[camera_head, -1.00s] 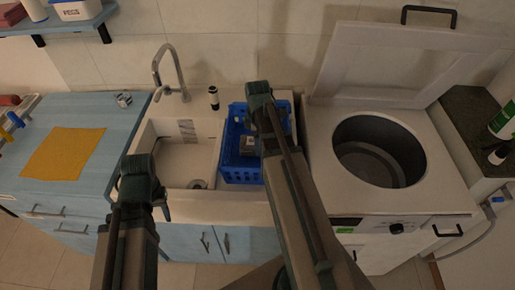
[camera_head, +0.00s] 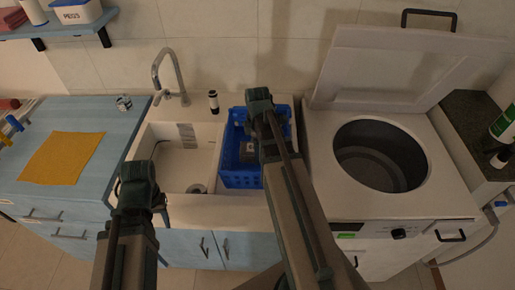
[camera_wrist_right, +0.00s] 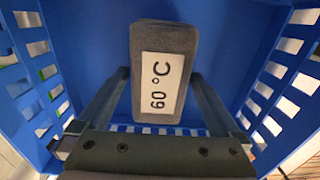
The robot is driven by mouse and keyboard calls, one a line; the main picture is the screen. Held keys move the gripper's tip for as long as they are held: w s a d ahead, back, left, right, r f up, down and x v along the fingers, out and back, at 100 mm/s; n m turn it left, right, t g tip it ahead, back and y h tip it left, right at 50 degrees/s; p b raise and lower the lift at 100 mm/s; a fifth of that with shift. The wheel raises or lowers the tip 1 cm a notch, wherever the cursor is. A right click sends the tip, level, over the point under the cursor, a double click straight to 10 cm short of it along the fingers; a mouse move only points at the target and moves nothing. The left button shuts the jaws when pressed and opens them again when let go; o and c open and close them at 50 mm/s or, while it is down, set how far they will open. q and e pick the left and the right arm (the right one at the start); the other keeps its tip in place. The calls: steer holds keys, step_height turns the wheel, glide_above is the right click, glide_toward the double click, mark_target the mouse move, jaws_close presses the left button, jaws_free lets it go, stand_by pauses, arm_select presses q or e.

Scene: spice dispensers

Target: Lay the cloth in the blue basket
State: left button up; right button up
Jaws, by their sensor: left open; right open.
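The cloth (camera_head: 62,158) is a flat orange-yellow rectangle on the blue counter at the left in the head view. The blue basket (camera_head: 241,179) stands in the right part of the sink unit. A dark grey block (camera_head: 249,152) is in the basket; its white "60 °C" label shows in the right wrist view (camera_wrist_right: 160,83). My right gripper (camera_wrist_right: 160,74) is open over the basket, its fingers to either side of the block in the wrist view; I cannot tell their depth. My left gripper (camera_head: 140,184) is open and empty in front of the sink's left side, right of the cloth.
The faucet (camera_head: 170,75) and a small dark-and-white bottle (camera_head: 214,101) stand behind the sink basin (camera_head: 186,165). A top-loading washer (camera_head: 446,187) with its lid raised stands at the right. Green and dark bottles (camera_head: 505,123) are at the far right. A shelf (camera_head: 75,29) hangs upper left.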

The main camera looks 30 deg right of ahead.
step_height(320, 180, up, 12)
steer(key=p, duration=1.1)
steer(key=shift+p, duration=0.4)
steer(key=s+a+m, duration=0.1)
steer(key=a, duration=0.4)
steer(key=s+a+m, duration=0.1)
steer(key=a, duration=0.4)
steer(key=s+a+m, duration=0.1)
steer(key=a, duration=0.4)
steer(key=shift+s+h, duration=0.25)
steer(key=shift+h, duration=0.05)
steer(key=s+a+m, duration=0.4)
steer(key=s+a, duration=0.3)
steer(key=a, duration=0.4)
steer(key=shift+a+m+h, duration=0.3)
steer(key=shift+a+m, duration=0.05)
steer(key=shift+m, duration=0.05)
steer(key=shift+r, duration=0.1)
